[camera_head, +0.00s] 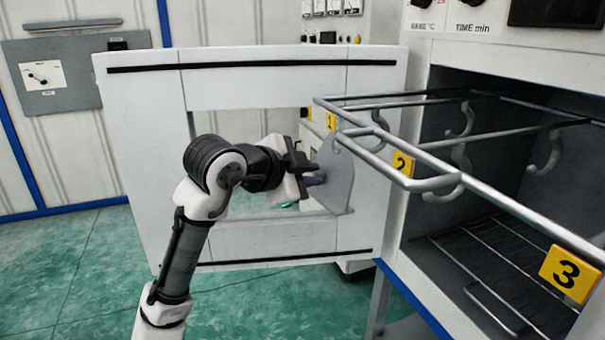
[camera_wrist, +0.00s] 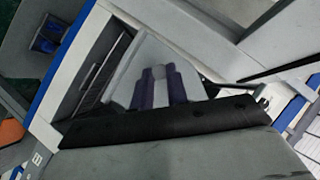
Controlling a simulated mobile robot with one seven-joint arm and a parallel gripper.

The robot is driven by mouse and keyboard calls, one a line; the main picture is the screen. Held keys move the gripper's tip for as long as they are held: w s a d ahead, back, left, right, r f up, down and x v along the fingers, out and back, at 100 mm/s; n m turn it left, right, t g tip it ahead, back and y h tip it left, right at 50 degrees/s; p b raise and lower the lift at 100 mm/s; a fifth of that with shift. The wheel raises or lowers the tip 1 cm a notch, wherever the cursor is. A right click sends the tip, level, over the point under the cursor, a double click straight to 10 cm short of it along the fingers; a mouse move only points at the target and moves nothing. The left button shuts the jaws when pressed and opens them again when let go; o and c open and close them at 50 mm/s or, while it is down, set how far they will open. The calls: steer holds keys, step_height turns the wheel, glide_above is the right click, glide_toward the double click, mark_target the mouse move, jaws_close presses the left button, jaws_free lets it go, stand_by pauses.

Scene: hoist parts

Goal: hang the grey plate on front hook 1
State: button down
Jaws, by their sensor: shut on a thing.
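The grey plate (camera_head: 339,178) hangs upright from my gripper (camera_head: 314,179), in front of the open white door. My gripper's purple fingers are shut on it. In the wrist view the fingers (camera_wrist: 158,88) lie against the plate (camera_wrist: 150,56). The plate's rounded upper end is close below and behind the yellow label 1 (camera_head: 331,122) at the far end of the rack's front rail. Hook 1 itself is not clearly made out, and I cannot tell whether the plate touches it.
The wire rack (camera_head: 475,178) juts from the open oven chamber. Labels 2 (camera_head: 403,163) and 3 (camera_head: 569,273) mark its front rail, and bare hooks (camera_head: 461,120) hang further in. The white door (camera_head: 145,150) with its window opening stands behind my arm. Green floor lies below.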

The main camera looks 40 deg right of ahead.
mark_target(328, 173)
steer(key=shift+s+d, duration=0.15)
steer(key=shift+d, duration=0.4)
steer(key=shift+s+d, duration=0.15)
steer(key=shift+d, duration=0.4)
steer(key=shift+s+d+f, duration=0.1)
steer(key=shift+d+f, duration=0.05)
steer(key=shift+d, duration=0.3)
steer(key=shift+s+d+f, duration=0.1)
steer(key=shift+d+f, duration=0.05)
steer(key=shift+d, duration=0.25)
steer(key=shift+s+d+f+b, duration=0.15)
steer(key=shift+d+f+b, duration=0.35)
steer(key=shift+d, duration=0.1)
steer(key=shift+s+d+f+h+b, duration=0.1)
steer(key=shift+d+f+h+b, duration=0.1)
steer(key=shift+d+b, duration=0.3)
steer(key=shift+s+d+f+h+b, duration=0.1)
steer(key=shift+d+f+h+b, duration=0.1)
steer(key=shift+d+b, duration=0.3)
steer(key=shift+d, duration=0.15)
steer(key=shift+f, duration=0.35)
